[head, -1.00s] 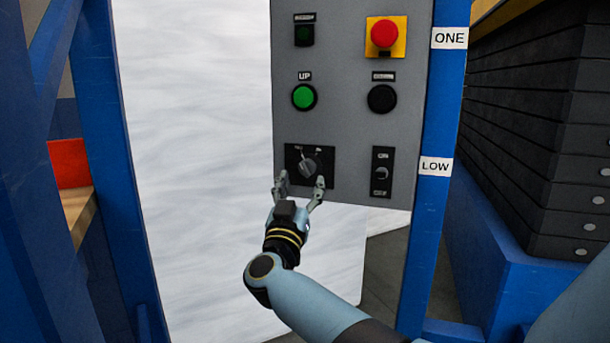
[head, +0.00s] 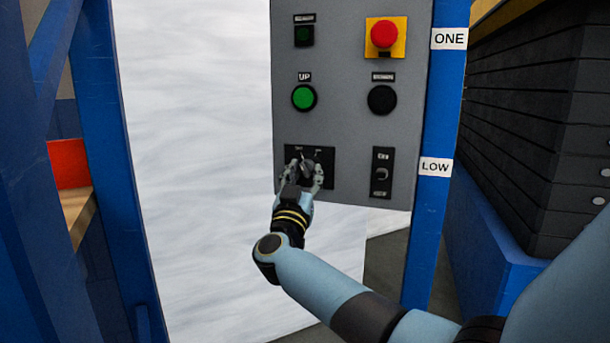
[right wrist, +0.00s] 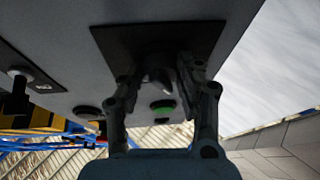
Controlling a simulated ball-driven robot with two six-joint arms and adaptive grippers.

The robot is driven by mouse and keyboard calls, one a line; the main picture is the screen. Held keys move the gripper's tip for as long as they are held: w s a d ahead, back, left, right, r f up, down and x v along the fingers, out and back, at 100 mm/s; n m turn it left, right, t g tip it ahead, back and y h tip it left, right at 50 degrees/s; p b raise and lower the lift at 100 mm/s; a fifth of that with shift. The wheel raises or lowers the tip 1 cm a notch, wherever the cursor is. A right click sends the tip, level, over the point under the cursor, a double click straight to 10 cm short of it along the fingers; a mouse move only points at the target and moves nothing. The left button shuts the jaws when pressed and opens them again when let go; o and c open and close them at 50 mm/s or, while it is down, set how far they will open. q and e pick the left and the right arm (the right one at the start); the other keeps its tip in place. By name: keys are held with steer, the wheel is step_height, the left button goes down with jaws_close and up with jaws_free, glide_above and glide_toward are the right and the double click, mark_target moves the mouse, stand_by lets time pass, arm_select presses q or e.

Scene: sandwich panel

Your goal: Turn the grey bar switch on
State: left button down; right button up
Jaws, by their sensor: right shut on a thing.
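The grey bar switch (head: 306,163) sits on a black square plate (head: 326,160) at the lower left of the grey control panel. Its bar looks tilted up and to the left, toward the left of two small labels, but the fingers hide much of it. My right gripper (head: 304,173) is at the switch from below, shut on it with one finger on each side. In the right wrist view the dark bar (right wrist: 157,78) shows between the fingers of the gripper (right wrist: 160,88). My left gripper is not in view.
Above the switch on the panel (head: 345,120) are a green UP button (head: 304,97), a black button (head: 382,99) and a red emergency button (head: 384,33). A small black switch (head: 382,173) is close on the right. Blue posts (head: 436,120) stand at both sides.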

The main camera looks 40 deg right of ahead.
steer(key=shift+m, duration=0.3)
steer(key=shift+c, duration=0.2)
steer(key=m+g+h, duration=0.1)
steer(key=m+g, duration=0.1)
steer(key=m, duration=0.2)
steer(key=m+g+h+b, duration=0.1)
steer(key=m+g, duration=0.1)
steer(key=m, duration=0.2)
steer(key=shift+w+a+f, duration=0.1)
steer(key=shift+w, duration=0.1)
steer(key=m+g, duration=0.2)
steer(key=m, duration=0.2)
steer(key=m+g+b, duration=0.1)
steer(key=m+g, duration=0.1)
steer(key=m, duration=0.2)
steer(key=shift+w+a+b, duration=0.1)
steer(key=shift+b, duration=0.2)
steer(key=shift+m+g, duration=0.3)
steer(key=shift+m, duration=0.1)
steer(key=o, duration=1.1)
steer(key=shift+o, duration=0.2)
steer(key=v, duration=1.2)
